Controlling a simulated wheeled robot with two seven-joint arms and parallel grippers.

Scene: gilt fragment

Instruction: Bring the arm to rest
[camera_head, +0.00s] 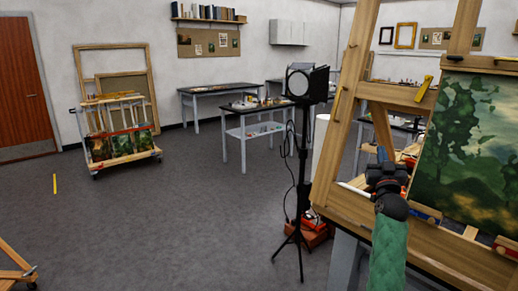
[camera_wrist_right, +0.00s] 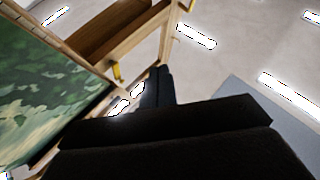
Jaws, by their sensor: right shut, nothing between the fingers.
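My right arm, in a green sleeve (camera_head: 389,255), rises from the bottom right of the head view. Its dark right gripper (camera_head: 382,156) is raised in front of the wooden easel (camera_head: 338,120), left of the green landscape painting (camera_head: 468,140). The gripper is shut and holds nothing. I cannot tell whether the gripper touches the easel. My left gripper is in neither view.
A black lamp on a stand (camera_head: 301,160) stands just left of the easel, with an orange case (camera_head: 312,233) by its foot. Worktables (camera_head: 222,88) and a painting cart (camera_head: 125,158) stand farther back. The grey floor at left centre is mostly clear.

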